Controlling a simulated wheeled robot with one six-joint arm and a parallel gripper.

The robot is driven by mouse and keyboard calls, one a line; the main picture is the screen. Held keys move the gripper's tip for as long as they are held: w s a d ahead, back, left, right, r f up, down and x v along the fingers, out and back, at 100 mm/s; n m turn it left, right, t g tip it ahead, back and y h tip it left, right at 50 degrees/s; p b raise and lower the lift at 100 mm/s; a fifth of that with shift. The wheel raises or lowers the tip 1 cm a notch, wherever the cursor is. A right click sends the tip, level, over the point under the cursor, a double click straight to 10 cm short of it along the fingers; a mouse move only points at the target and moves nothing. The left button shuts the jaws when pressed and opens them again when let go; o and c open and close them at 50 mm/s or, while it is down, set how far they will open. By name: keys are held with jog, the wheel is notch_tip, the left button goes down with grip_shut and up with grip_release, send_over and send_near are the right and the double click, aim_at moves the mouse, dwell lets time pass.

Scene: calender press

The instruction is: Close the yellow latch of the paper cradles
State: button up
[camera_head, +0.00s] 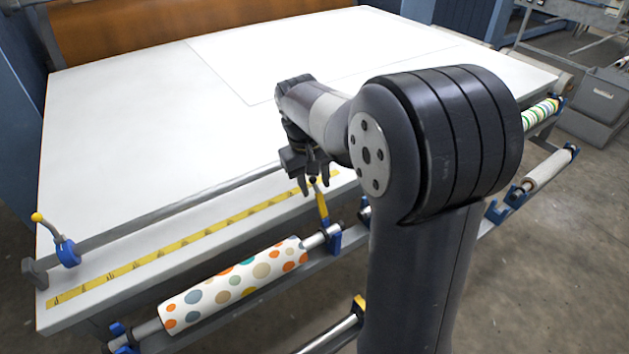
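A yellow latch (321,203) stands upright, slightly tilted, at the blue paper cradle (334,238) on the right end of the dotted paper roll. My gripper (314,181) points down at the top of this latch. Its two dark fingers are apart, with the latch's dark tip seen between or just behind them; whether they touch it I cannot tell. Another blue cradle (122,335) holds the roll's left end. A second yellow piece (360,304) shows on a lower bar, partly hidden by my arm.
The dotted roll (235,283) lies along the front of the white press table (150,130). A metal bar (170,211) and a yellow measuring strip (180,243) run along the table edge. A yellow-tipped lever (45,225) stands at left. More rolls (549,168) are at right.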

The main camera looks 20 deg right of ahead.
jog(key=shift+f, duration=0.1)
jog(key=shift+c, duration=0.4)
grip_shut()
